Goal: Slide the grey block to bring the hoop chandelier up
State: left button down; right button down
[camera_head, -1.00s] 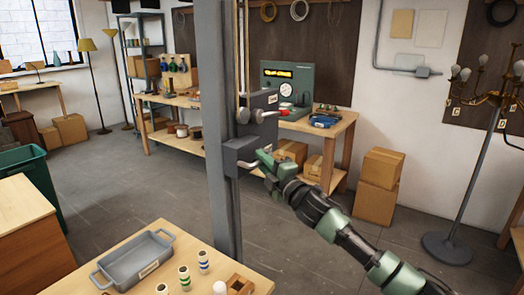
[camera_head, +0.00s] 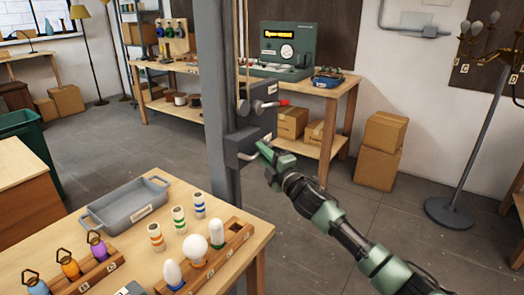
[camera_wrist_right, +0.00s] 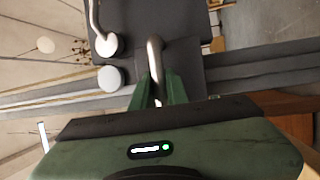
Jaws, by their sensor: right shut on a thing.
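The grey block (camera_head: 240,144) sits on the side of the upright grey post (camera_head: 212,60), with a pale bar handle (camera_head: 249,157) on its front. My right gripper (camera_head: 262,152) is shut on that handle. In the right wrist view, the handle (camera_wrist_right: 155,60) runs between the fingers (camera_wrist_right: 160,92), with the grey block (camera_wrist_right: 182,66) behind it. I cannot make out the hoop chandelier for certain. My left gripper is not in view.
A wooden table (camera_head: 225,262) in front holds a grey tray (camera_head: 125,207), striped cylinders and bulbs in a wooden rack (camera_head: 240,235). A workbench (camera_head: 343,87) stands behind the post. Cartons (camera_head: 380,150) and a stand (camera_head: 447,211) are to the right, with open floor between.

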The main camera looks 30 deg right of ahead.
jog(key=shift+d+r, duration=0.1)
jog(key=shift+r, duration=0.35)
jog(key=c, duration=1.5)
grip_release()
jog(key=shift+o, duration=0.5)
jog(key=shift+f, duration=0.15)
jog(key=s+f+b, duration=0.1)
jog(key=s, duration=0.6)
jog(key=shift+s+f, duration=0.15)
jog(key=shift+s, duration=0.15)
jog(key=shift+c, duration=0.2)
